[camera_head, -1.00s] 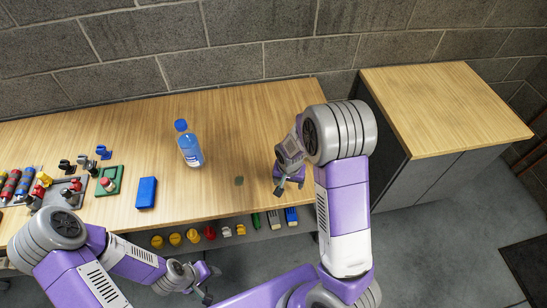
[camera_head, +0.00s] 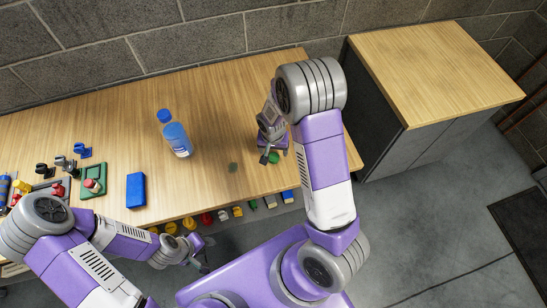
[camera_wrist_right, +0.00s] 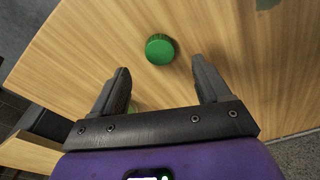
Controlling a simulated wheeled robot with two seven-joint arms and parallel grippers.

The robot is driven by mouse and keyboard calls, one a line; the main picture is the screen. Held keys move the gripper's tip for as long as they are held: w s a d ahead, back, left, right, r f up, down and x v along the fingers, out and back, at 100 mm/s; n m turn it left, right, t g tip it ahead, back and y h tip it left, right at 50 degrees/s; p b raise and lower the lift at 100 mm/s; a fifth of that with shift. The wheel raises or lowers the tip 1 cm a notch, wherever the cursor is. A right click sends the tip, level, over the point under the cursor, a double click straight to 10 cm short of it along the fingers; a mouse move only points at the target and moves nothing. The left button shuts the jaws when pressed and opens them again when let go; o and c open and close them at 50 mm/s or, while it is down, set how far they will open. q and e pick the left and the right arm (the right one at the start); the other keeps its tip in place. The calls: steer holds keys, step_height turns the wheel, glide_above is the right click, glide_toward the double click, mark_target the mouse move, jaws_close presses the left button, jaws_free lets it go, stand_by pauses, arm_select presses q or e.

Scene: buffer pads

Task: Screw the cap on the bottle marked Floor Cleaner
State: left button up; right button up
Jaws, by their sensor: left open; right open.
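A blue bottle (camera_head: 177,139) stands upright on the wooden table in the head view. It has a blue top and a pale label that is too small to read. A round green cap (camera_head: 274,157) lies on the table near the right end, beside my right gripper (camera_head: 268,152). In the right wrist view the green cap (camera_wrist_right: 160,49) lies just beyond and between the open, empty fingers (camera_wrist_right: 163,72), not held. My left gripper (camera_head: 205,258) is open and low, in front of the table's front edge, apart from the bottle.
A blue block (camera_head: 136,190) and a green pad with a red-topped part (camera_head: 92,181) lie left of the bottle. Several small coloured items (camera_head: 205,218) sit below the front edge. A wooden-topped cabinet (camera_head: 430,70) stands at the right. The table between bottle and cap is largely clear.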

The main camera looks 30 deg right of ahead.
mark_target(274, 157)
steer(key=shift+r, duration=0.1)
steer(key=shift+w+d+f+b, duration=0.15)
steer(key=shift+f+b, duration=0.25)
steer(key=shift+f, duration=2.25)
steer(key=c, duration=1.1)
step_height(274, 157, up, 10)
steer(key=p, duration=0.1)
steer(key=shift+p, duration=0.4)
